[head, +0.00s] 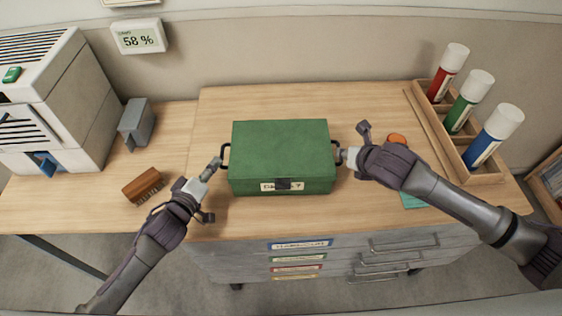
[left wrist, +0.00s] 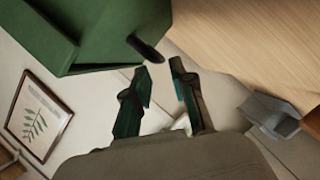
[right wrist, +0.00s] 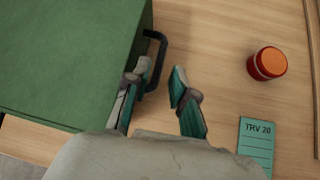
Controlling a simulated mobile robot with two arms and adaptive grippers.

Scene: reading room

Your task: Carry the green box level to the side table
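The green box (head: 280,150) sits closed on the wooden top of the drawer cabinet (head: 300,100), with a label and dark latch in front and a dark handle on each side. My left gripper (head: 213,166) is at the left handle (head: 225,155); in the left wrist view its fingers (left wrist: 161,75) are apart, with the handle's end just beyond them. My right gripper (head: 344,155) is at the right handle; in the right wrist view its fingers (right wrist: 162,70) are apart, with the handle (right wrist: 158,55) beside the left finger. I cannot tell which surface is the side table.
A wooden surface at left holds a brush (head: 143,186), a grey block (head: 135,124) and a white machine (head: 55,100). Cabinet top behind the box is clear.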

